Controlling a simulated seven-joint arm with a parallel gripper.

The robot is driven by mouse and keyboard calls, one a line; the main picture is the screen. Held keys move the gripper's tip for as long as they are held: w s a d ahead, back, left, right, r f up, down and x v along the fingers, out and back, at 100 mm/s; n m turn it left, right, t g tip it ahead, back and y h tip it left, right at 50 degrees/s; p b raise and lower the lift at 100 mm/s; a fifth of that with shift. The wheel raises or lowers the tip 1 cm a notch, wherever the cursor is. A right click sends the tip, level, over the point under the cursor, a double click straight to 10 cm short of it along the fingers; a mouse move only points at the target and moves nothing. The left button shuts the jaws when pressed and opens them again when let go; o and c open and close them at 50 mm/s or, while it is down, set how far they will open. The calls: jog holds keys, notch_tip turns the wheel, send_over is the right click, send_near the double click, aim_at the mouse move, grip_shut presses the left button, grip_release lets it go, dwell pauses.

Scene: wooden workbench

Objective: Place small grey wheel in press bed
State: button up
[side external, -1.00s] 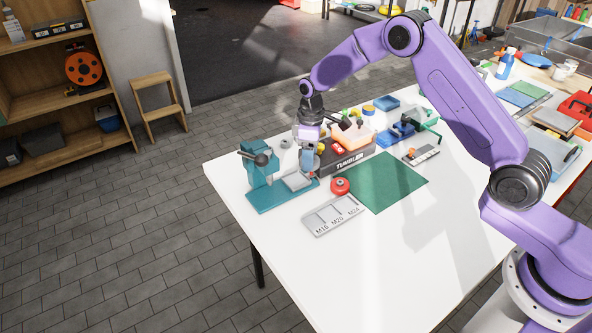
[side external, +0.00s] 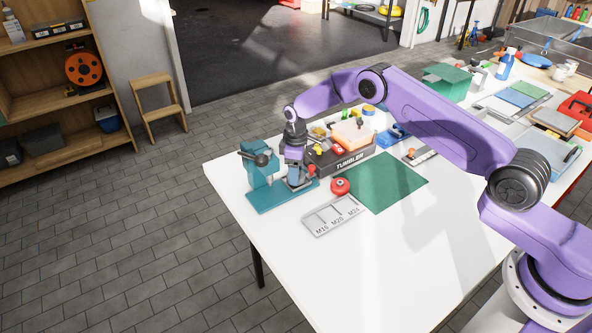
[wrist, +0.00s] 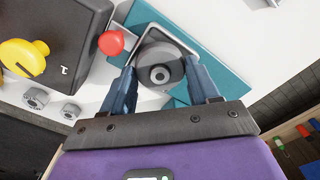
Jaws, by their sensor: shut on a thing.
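The small grey wheel (wrist: 158,58), round with a hub in its middle, sits between my fingers in the wrist view. My gripper (wrist: 160,82) is shut on it; in the side view my gripper (side external: 294,184) is low at the teal press (side external: 261,168). The press bed (wrist: 181,35), a pale square-rimmed tray on the teal base (wrist: 222,70), lies beneath the wheel. The wheel covers much of the bed; I cannot tell whether it touches it. In the side view my gripper mostly hides the wheel and bed.
A dark box marked TUMBLER (side external: 350,163) stands close to the right of my gripper. A red round piece (side external: 340,186), a grey M16/M20/M24 plate (side external: 333,216) and a green mat (side external: 385,181) lie nearby. The front of the white table (side external: 330,285) is clear.

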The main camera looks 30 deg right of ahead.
jog(key=shift+f, duration=0.2)
jog(key=o, duration=1.1)
notch_tip(320, 180, up, 12)
jog(key=s+a+r+n, duration=0.1)
jog(key=s+a+r, duration=0.2)
jog(key=s+r, duration=0.5)
jog(key=s+a+r+n, duration=0.1)
jog(key=s+a+r, duration=0.3)
jog(key=s, duration=0.8)
jog(key=s+d, duration=0.3)
jog(key=s, duration=0.6)
jog(key=s+d+n, duration=0.1)
jog(key=s+d, duration=0.3)
jog(key=s, duration=0.5)
jog(key=s+d+r, duration=0.1)
jog(key=s+d, duration=0.3)
jog(key=s, duration=0.5)
jog(key=shift+n, duration=0.3)
